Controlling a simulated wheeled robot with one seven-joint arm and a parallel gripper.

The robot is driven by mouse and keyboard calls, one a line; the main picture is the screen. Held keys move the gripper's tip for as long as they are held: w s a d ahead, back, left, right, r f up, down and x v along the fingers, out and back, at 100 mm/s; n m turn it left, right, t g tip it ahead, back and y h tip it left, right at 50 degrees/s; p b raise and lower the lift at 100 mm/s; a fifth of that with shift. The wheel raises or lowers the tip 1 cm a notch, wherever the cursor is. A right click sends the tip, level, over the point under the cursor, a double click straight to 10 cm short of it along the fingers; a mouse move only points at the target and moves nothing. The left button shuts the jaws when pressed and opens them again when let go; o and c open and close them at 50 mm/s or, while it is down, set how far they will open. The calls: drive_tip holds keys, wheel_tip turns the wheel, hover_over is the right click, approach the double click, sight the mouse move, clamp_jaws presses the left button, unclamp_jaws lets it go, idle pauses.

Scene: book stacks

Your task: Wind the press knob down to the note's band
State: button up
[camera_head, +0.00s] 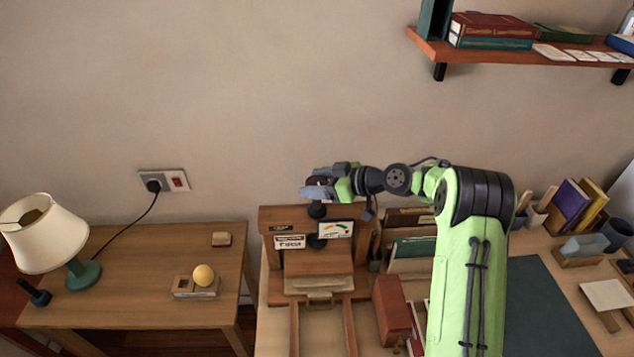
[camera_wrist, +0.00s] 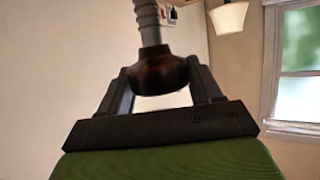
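The wooden book press (camera_head: 268,222) stands on the right-hand desk, with a dark screw column (camera_head: 316,211) at its top middle. My gripper (camera_head: 318,188) is at the top of the column; the press knob is mostly hidden there. In the wrist view, the dark brown round knob (camera_wrist: 162,74) sits between the two fingers of my gripper (camera_wrist: 163,80), on a grey ribbed screw (camera_wrist: 148,22). The fingers appear to touch its sides. A white note (camera_head: 289,242) and a gauge card with coloured bands (camera_head: 335,229) are on the press front. Their writing is too small to read surely.
Upright books and folders (camera_head: 415,247) and a red-brown box (camera_head: 391,310) stand right of the press. A wall shelf (camera_head: 480,52) hangs at upper right.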

drive_tip(key=c, duration=0.3)
drive_tip(key=shift+c, duration=0.2)
drive_tip(key=shift+f+t+b, duration=0.1)
drive_tip(key=shift+t+b, duration=0.2)
drive_tip(key=shift+b, duration=0.25)
drive_tip(key=m+t+h+b, duration=0.1)
drive_tip(key=m+b, duration=0.1)
drive_tip(key=b, duration=0.1)
drive_tip(key=shift+f+t, duration=0.1)
drive_tip(key=shift+t, duration=0.2)
drive_tip(key=m+t+h+b, duration=0.2)
drive_tip(key=b, duration=0.2)
drive_tip(key=shift+a+m, duration=0.1)
drive_tip(key=shift+m, duration=0.2)
drive_tip(key=m+t+h+b, duration=0.1)
drive_tip(key=m+h+b, duration=0.1)
drive_tip(key=h, duration=0.1)
drive_tip(key=m+t+h+b, duration=0.1)
drive_tip(key=m, duration=0.1)
drive_tip(key=shift+a+r+t+h, duration=0.1)
drive_tip(key=shift+r+t+h, duration=0.15)
drive_tip(key=shift+t+h, duration=0.05)
drive_tip(key=shift+r+m+t+h+b, duration=0.15)
drive_tip(key=shift+m+h+b, duration=0.3)
drive_tip(key=shift+m+h, duration=0.35)
drive_tip(key=shift+r+m+t+h+b, duration=0.15)
drive_tip(key=shift+m+h+b, duration=0.25)
drive_tip(key=shift+m+h, duration=0.4)
drive_tip(key=shift+d+h, duration=0.2)
drive_tip(key=shift+h, duration=0.1)
